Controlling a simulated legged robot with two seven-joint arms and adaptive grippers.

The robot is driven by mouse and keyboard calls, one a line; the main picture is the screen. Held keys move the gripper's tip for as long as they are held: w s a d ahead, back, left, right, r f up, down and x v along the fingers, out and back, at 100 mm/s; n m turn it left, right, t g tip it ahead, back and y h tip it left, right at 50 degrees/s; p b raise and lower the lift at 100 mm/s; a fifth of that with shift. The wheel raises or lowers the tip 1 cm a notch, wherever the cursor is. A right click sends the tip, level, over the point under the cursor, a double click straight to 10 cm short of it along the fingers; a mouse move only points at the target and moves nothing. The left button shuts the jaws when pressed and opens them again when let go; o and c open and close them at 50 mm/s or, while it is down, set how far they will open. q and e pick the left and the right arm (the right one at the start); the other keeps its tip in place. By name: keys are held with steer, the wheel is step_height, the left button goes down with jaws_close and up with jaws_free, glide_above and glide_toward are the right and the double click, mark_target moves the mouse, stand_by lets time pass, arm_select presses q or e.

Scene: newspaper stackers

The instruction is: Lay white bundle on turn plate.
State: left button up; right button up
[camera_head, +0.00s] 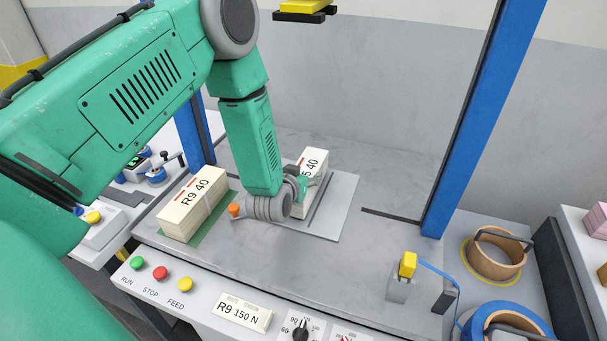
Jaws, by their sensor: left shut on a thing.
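A white bundle (316,166) with a printed label ending in "40" is at the grey turn plate (338,216), in the middle of the camera_head view. My left gripper (303,187) is shut on this bundle, and the wrist hides its near left side. The bundle's lower edge is partly covered, so I cannot tell whether it touches the plate or is slightly above it. A second white bundle (193,204), marked "R9 40", lies to the left on a green mat (216,224). My right gripper is not in view.
Blue posts (480,120) frame the grey table (380,262). A yellow-topped sensor (407,264) stands front right, with strap rolls (497,255) beyond it. A panel with coloured buttons (160,273) runs along the front. A yellow-and-black part (304,10) hangs above.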

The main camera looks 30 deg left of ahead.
arm_select(q)
steer(key=shift+w+f+b, duration=0.1)
steer(key=shift+f+b, duration=0.2)
steer(key=o, duration=1.8)
steer(key=shift+c, duration=0.2)
steer(key=shift+s+f, duration=0.1)
steer(key=shift+s, duration=0.1)
steer(key=shift+s+d, duration=0.15)
steer(key=shift+s, duration=0.05)
steer(key=v, duration=1.1)
steer(key=shift+r, duration=0.25)
steer(key=shift+s, duration=0.15)
